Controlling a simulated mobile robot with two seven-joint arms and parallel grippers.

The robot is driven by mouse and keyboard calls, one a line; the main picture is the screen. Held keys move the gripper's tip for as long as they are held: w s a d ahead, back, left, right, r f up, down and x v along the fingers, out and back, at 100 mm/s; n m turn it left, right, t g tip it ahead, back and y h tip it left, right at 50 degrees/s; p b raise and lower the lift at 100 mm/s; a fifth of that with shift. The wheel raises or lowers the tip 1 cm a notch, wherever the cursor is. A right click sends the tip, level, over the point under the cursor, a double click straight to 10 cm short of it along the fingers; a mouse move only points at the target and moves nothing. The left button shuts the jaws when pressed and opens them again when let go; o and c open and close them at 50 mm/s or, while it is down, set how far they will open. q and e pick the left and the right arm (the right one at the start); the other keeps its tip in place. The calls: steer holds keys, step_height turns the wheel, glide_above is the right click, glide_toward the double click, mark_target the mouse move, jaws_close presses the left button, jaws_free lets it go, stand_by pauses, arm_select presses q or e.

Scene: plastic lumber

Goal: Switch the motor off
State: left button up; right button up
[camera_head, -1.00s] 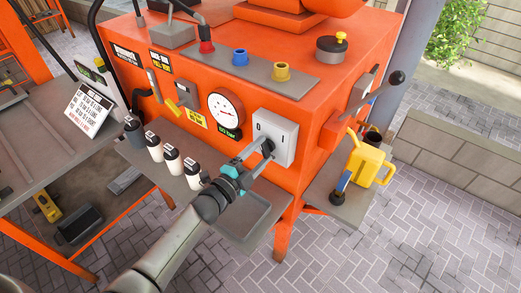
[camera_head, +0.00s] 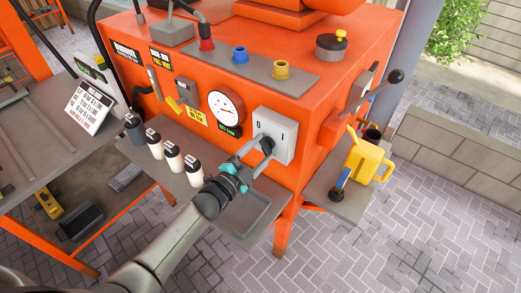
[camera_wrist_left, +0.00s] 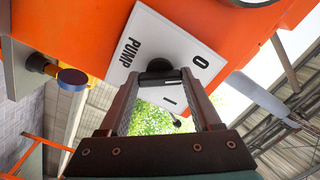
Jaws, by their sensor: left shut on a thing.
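A white switch plate (camera_head: 285,128) marked O and I is on the front of the orange machine (camera_head: 290,90). In the left wrist view the plate (camera_wrist_left: 150,35) also reads PUMP. A black rotary knob (camera_wrist_left: 158,78) sticks out of it. My left gripper (camera_wrist_left: 163,80) is shut on this knob, one finger on each side. In the head view the left gripper (camera_head: 262,150) reaches the knob from the lower left. Its fingers hide part of the knob, and I cannot tell which mark it points to. My right gripper is not in view.
A round gauge (camera_head: 226,108) and a yellow-handled lever (camera_head: 176,106) are left of the switch. White-bodied bottles (camera_head: 173,156) stand on the grey shelf below. A yellow watering can (camera_head: 366,163) is at the right. A black-knobbed lever (camera_head: 396,77) sticks out from the machine's side.

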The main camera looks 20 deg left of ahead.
arm_select(q)
steer(key=o, duration=1.4)
steer(key=shift+s, duration=0.1)
steer(key=v, duration=1.5)
